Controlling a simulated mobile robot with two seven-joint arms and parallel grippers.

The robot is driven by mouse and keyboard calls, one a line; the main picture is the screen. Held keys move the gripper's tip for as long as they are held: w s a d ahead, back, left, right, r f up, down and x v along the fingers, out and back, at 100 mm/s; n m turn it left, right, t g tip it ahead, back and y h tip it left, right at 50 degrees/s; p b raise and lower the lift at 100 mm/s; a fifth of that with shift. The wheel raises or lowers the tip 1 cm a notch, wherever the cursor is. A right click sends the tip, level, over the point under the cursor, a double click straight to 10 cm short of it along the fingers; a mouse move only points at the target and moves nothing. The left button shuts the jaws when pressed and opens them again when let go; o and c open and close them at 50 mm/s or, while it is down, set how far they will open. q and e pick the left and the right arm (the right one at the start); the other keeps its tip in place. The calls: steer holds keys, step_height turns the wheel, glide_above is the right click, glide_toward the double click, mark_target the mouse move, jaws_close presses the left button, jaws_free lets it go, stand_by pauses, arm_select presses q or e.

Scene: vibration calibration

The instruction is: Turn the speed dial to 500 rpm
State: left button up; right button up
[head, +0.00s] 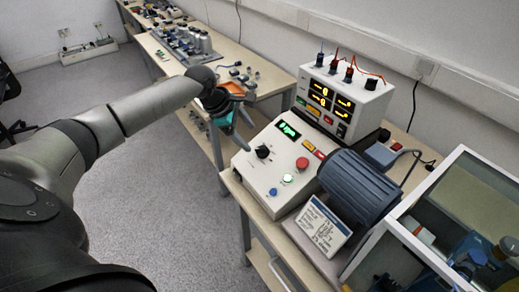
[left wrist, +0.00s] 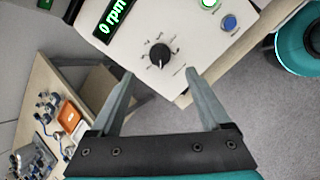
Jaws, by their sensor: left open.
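The speed dial (head: 263,151) is a black knob on the white control box (head: 268,180). In the left wrist view the dial (left wrist: 160,53) sits inside a ring of printed marks, between and beyond my fingertips. The green display (left wrist: 112,14) there reads 0 rpm. My left gripper (head: 243,133) is open and empty, its fingers pointing at the box and apart from the dial. In the left wrist view the open fingers of my left gripper (left wrist: 160,72) show on both sides below the dial. My right gripper is not in view.
A red button (head: 302,163), a green button (head: 288,178) and a blue button (head: 273,192) sit near the dial. A dark blue motor (head: 358,186) and a label plate (head: 323,226) stand at the right. A power supply (head: 343,98) stands behind.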

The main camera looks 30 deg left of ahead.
mark_target(260, 149)
arm_select(q)
steer(key=b+x, duration=0.2)
steer(key=x, duration=0.6)
steer(key=shift+w+d+f, duration=0.1)
steer(key=shift+d+f, duration=0.05)
steer(key=shift+f, duration=0.1)
steer(key=shift+c, duration=0.2)
jaws_close()
